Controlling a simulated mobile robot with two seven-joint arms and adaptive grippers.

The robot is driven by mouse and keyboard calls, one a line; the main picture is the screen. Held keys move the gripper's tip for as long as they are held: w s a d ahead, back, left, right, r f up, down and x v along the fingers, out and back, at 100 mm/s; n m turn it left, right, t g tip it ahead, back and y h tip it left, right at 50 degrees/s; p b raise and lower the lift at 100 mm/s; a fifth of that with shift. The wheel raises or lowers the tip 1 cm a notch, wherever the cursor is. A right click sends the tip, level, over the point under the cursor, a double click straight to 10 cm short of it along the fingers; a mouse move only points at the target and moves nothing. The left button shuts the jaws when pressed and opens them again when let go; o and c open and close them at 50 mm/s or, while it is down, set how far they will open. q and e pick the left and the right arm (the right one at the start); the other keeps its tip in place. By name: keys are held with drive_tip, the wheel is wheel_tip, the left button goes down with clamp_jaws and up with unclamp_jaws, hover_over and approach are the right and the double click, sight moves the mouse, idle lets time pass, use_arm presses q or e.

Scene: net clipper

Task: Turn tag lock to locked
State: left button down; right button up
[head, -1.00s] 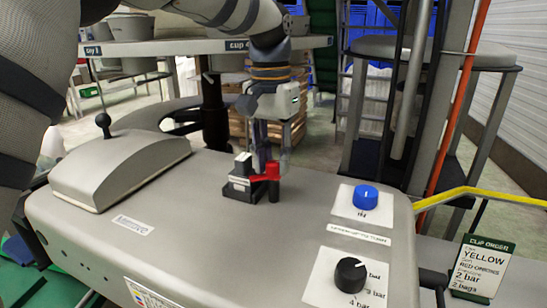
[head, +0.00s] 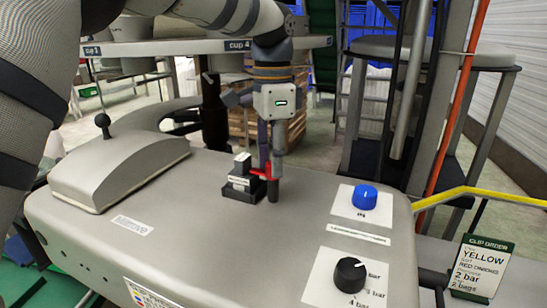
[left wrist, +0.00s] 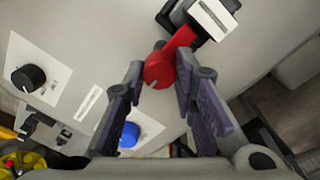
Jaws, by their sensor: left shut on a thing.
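The tag lock is a small black block with white labels (head: 241,184) on top of the grey machine, with a red lever (head: 266,171) on its right side. My left gripper (head: 271,160) points down over the lever, its fingers around the lever's end. In the left wrist view the red lever's round end (left wrist: 159,70) sits between the two purple-padded fingers, and the lever runs up to the block (left wrist: 207,16). The gripper is shut on the lever and partly hides it in the head view. My right gripper is not in view.
A blue knob (head: 364,197) and a black pressure knob (head: 350,275) sit on white plates at the right of the machine top. A grey domed cover (head: 125,170) with a black ball handle stands at left. A clip order card (head: 482,268) and yellow rail (head: 490,194) are at right.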

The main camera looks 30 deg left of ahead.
use_arm(q)
drive_tip(key=shift+m, duration=0.3)
drive_tip(key=c, duration=1.3)
unclamp_jaws()
wheel_tip(320, 180, up, 12)
drive_tip(key=shift+w+a, duration=0.15)
